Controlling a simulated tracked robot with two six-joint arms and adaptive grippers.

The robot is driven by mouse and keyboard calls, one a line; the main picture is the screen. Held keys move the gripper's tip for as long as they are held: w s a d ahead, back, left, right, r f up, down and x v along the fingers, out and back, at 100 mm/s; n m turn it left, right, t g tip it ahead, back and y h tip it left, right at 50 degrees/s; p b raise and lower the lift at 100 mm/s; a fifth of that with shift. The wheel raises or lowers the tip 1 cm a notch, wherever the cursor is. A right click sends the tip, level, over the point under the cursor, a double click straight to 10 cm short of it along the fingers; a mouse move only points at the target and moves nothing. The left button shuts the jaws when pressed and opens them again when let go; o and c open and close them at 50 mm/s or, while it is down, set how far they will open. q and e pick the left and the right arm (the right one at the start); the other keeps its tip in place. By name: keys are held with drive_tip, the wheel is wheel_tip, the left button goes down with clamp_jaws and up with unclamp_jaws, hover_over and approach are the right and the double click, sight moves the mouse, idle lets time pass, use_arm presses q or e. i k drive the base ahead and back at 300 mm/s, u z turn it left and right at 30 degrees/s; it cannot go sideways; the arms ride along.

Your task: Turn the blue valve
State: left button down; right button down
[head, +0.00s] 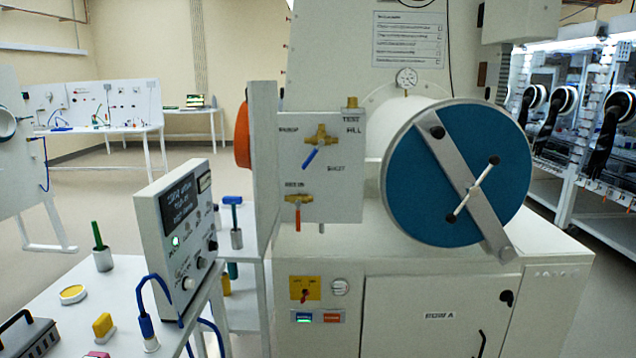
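The blue valve (318,137) is a brass fitting with a blue lever, mounted on a pale grey panel (345,190) left of the large round blue door. Its blue lever (309,158) points down and to the left. Small dark labels surround it on the panel, one of them at the upper right reading "FILL". Below it on the same panel is a second brass valve (298,198) with an orange-red handle hanging down. Neither of my grippers shows in the head view.
The blue round door (410,190) with a grey bar stands right of the panel. A table (125,300) at lower left holds a control box (178,225), a blue cable and small objects. An orange disc (242,135) sits behind the panel's left edge. Open floor lies behind.

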sight(321, 142)
drive_tip(key=z, duration=0.05)
drive_tip(key=k, duration=0.65)
drive_tip(key=u, duration=0.7)
drive_tip(key=i, duration=0.15)
drive_tip(key=z, duration=2.55)
drive_tip(key=i, duration=1.05)
drive_tip(key=z, duration=0.8)
drive_tip(key=i, duration=0.25)
drive_tip(key=u, duration=3.3)
drive_tip(key=i, duration=0.9)
drive_tip(key=u, duration=0.1)
